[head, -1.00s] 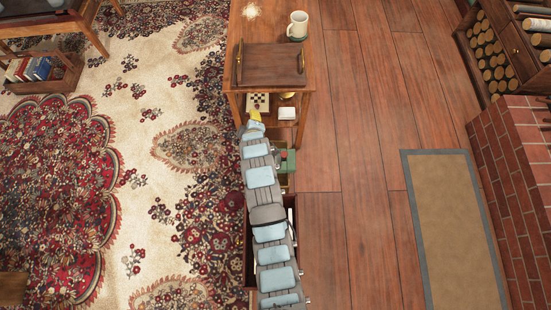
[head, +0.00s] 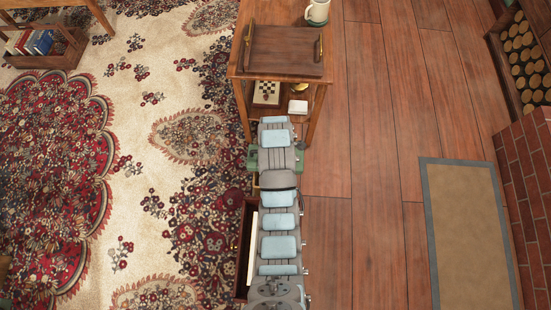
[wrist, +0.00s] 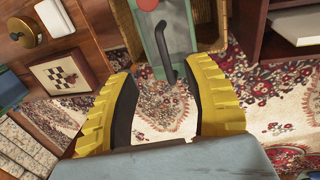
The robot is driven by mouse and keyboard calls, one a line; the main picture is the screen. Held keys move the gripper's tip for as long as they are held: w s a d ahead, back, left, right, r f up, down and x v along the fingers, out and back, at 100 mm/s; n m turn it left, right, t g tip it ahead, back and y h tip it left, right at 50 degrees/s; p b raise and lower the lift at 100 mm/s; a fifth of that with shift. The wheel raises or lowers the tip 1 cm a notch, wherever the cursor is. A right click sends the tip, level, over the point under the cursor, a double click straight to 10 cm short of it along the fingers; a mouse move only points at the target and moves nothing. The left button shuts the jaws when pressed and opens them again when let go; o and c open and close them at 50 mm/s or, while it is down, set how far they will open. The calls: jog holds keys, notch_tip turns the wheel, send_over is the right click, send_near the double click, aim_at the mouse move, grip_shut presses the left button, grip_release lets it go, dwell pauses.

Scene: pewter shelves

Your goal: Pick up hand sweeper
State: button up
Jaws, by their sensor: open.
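A green object with a red round part and a black curved handle, which looks like the hand sweeper (wrist: 168,32), is at the top middle of the wrist view. In the head view a small part of it seems to show as green (head: 256,158) beside my arm, mostly hidden. My gripper (wrist: 160,75) shows as two yellow fingers with dark pads, spread apart with nothing between them. The end of the handle lies in line with the gap between the fingertips. My gripper is not visible in the head view.
A wooden side table (head: 240,70) holds a dark tray (head: 285,50) and a mug (head: 317,12). A brick hearth (head: 530,170) stands right; wood floor lies open.

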jog(key=shift+w+d+f+b, duration=0.1)
jog(key=shift+w+f+b, duration=0.3)
jog(key=shift+f, duration=1.15)
jog(key=shift+w+a+f+b, duration=0.1)
jog(key=shift+w+f+b, duration=0.3)
jog(key=shift+f, duration=1.15)
jog(key=shift+w+d+f+b, duration=0.15)
jog(key=shift+f+b, duration=0.5)
jog(key=shift+f, duration=0.9)
jog(key=shift+w+f+b, duration=0.2)
jog(key=shift+f+b, duration=0.5)
jog(key=shift+f, duration=0.6)
jog(key=shift+w+f+b, duration=0.2)
jog(key=shift+f+b, duration=0.5)
jog(key=shift+f, duration=0.55)
grip_shut()
